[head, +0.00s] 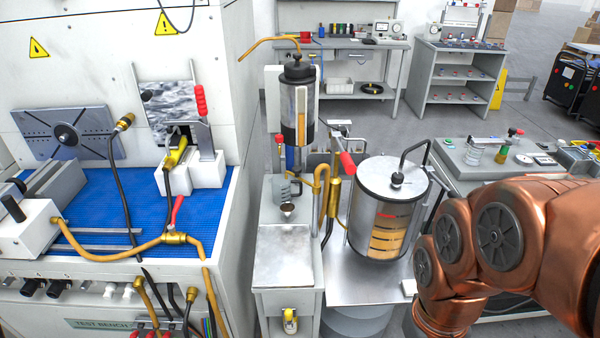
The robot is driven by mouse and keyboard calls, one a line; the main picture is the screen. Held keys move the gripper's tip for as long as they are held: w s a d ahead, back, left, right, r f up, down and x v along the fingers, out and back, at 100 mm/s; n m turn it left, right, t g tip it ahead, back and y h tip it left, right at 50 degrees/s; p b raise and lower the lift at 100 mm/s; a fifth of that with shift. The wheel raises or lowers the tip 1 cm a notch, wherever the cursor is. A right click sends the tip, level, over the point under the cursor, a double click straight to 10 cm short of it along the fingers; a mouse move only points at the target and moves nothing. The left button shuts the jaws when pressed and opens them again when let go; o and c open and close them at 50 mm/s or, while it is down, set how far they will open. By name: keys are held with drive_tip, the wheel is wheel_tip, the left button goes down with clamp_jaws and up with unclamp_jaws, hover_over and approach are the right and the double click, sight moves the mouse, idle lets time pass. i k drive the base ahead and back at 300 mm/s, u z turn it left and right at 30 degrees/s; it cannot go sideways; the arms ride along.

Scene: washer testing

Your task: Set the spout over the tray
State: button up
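The spout looks to be the thin bent orange pipe (270,41) on top of an upright cylinder (298,105) with a dark cap. It reaches left from the cap and its open end bends down near the white cabinet. The tray is likely the flat grey metal top (284,258) of the narrow stand below the cylinder. The spout's end is high up and to the left of that top, not above it. My copper arm enters from the right edge and bends down at the bottom. My gripper is out of view.
A wide metal drum (386,218) with a red-handled valve (347,160) stands between the narrow stand and my arm. A test bench with a blue mat (110,215), hoses and fittings fills the left. Grey benches (345,42) stand at the back; some grey floor is clear before them.

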sight(296, 170)
drive_tip(key=z, duration=0.65)
drive_tip(key=i, duration=0.55)
drive_tip(key=u, duration=2)
